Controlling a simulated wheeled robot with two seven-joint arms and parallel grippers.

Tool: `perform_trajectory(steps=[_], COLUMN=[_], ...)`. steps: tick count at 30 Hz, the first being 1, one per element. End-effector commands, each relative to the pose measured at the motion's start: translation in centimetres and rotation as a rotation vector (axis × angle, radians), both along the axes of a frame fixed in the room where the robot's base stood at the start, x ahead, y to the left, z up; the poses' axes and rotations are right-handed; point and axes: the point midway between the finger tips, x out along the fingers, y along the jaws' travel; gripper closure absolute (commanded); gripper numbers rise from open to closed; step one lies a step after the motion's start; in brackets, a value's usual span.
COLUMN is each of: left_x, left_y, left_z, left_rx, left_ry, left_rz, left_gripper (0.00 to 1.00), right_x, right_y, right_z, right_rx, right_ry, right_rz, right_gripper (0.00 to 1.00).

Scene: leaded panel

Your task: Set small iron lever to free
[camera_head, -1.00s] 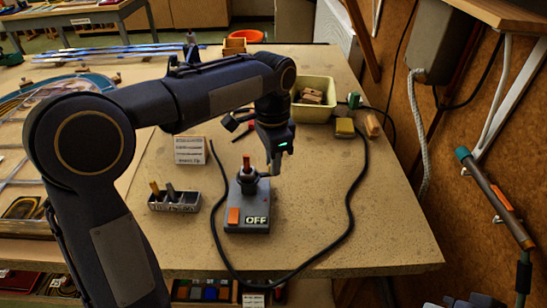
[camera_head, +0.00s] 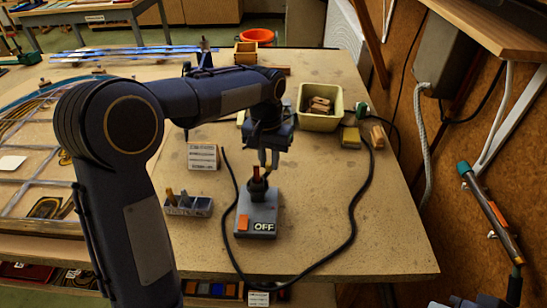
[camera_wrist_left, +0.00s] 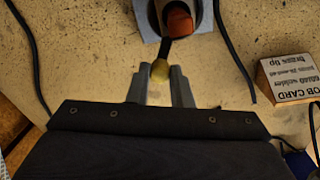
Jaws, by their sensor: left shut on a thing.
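A grey box (camera_head: 258,213) with an orange switch (camera_head: 243,223) and the word OFF stands on the bench. A dark round holder on it carries an upright red-handled piece (camera_head: 256,173), which also shows from above in the wrist view (camera_wrist_left: 179,22). A short dark lever (camera_wrist_left: 165,48) with a yellowish ball knob (camera_wrist_left: 159,70) sticks out from the holder toward my gripper. My left gripper (camera_head: 268,165) is just behind the holder, pointing down. In the wrist view its fingertips (camera_wrist_left: 160,72) are shut on the knob. The lever is hard to make out in the head view.
A black cable (camera_head: 353,205) loops around the box. A small grey rack (camera_head: 188,207) and a job card block (camera_head: 203,157) stand to the left. A cream bin (camera_head: 320,118) stands behind right.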

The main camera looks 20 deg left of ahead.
Motion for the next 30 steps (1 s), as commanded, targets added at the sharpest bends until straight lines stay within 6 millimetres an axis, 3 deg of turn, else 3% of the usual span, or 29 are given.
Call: perform_trajectory(steps=[12, 29, 30], left_x=[0.2, 0.2, 0.2], left_y=[1.1, 1.3, 1.3], left_z=[0.1, 0.1, 0.1], left_rx=[-0.001, 0.000, 0.000], left_ry=[-0.005, -0.005, -0.005], left_rz=[0.188, 0.214, 0.214], left_gripper=[1.00, 1.00, 0.76], right_x=[0.0, 0.0, 0.0], right_y=[0.0, 0.0, 0.0], right_z=[0.7, 0.7, 0.7], right_rx=[0.000, 0.000, 0.000], right_ry=[0.000, 0.000, 0.000], right_rz=[0.000, 0.000, 0.000], right_gripper=[1.00, 1.00, 1.00])
